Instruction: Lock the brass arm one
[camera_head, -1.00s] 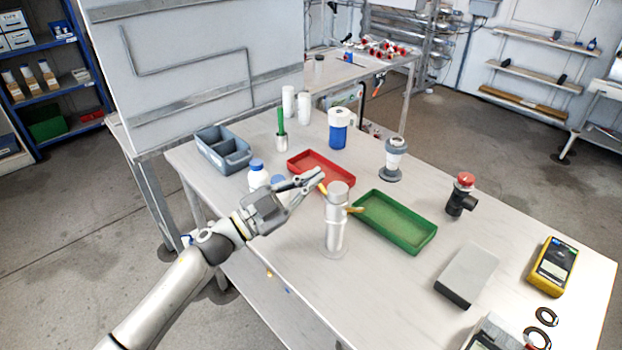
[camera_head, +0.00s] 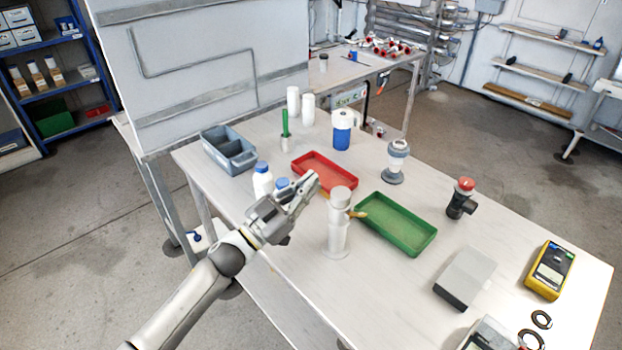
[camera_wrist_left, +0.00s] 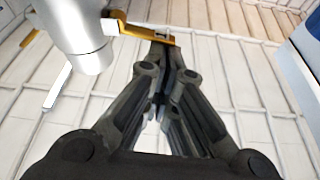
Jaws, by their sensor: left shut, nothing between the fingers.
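The reactor is a silver upright cylinder (camera_head: 338,235) with a round cap, standing near the front edge of the table. One brass arm (camera_head: 358,213) sticks out from its right side, towards the green tray. Another brass arm is on the side facing my left gripper; it shows clearly in the left wrist view (camera_wrist_left: 145,31), running from the cylinder (camera_wrist_left: 80,38) to an upturned end. My left gripper (camera_head: 309,181) is shut and empty, just left of the reactor's top. In the left wrist view its fingertips (camera_wrist_left: 165,62) are at the brass arm's end; I cannot tell whether they touch.
White bottles with blue caps (camera_head: 262,181) stand close behind my left gripper. A red tray (camera_head: 325,185) and a green tray (camera_head: 397,240) lie behind and right of the reactor. A grey box (camera_head: 465,276) is further right. The table front beside the reactor is clear.

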